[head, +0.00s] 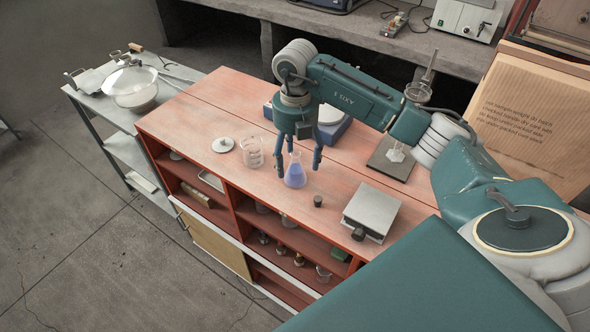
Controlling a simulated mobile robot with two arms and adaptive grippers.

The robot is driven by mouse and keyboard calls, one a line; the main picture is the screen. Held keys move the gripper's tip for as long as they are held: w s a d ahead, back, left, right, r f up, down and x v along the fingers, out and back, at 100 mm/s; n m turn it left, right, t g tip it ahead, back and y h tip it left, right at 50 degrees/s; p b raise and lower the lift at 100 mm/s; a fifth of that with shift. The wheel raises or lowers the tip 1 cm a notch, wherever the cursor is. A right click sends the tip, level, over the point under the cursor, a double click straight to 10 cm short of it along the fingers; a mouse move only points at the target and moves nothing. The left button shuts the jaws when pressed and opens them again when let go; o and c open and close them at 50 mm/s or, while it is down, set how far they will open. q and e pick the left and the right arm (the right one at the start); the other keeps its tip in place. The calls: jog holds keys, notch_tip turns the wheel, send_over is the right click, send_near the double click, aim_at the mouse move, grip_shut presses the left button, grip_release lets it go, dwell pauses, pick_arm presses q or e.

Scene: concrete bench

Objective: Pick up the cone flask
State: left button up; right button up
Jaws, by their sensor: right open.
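The cone flask (295,173) stands upright on the reddish bench top and holds a blue-violet liquid. My right gripper (300,160) points down over it from the green right arm. Its fingers are open and spread around the flask's upper part. A gap shows between the right finger and the flask; whether the other fingers touch it I cannot tell. My left gripper is not in view.
A glass beaker (252,153) and a white dish (223,145) are left of the flask. A small black stopper (318,201) and a hotplate (371,211) are to the right. A blue device (334,128) is behind my gripper. Shelves hold several items below the front edge.

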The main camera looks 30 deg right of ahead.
aim_at(295, 168)
jog(key=f, duration=0.1)
jog(key=f+p, duration=0.1)
jog(key=f, duration=0.1)
jog(key=shift+s+a+f, duration=0.1)
jog(key=shift+s+f, duration=0.05)
jog(key=shift+s, duration=0.05)
jog(key=shift+f, duration=0.2)
jog(key=shift+w, duration=0.1)
jog(key=c, duration=1.2)
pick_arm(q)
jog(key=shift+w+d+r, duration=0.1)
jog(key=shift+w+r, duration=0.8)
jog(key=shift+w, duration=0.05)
pick_arm(e)
jog(key=shift+c, duration=0.8)
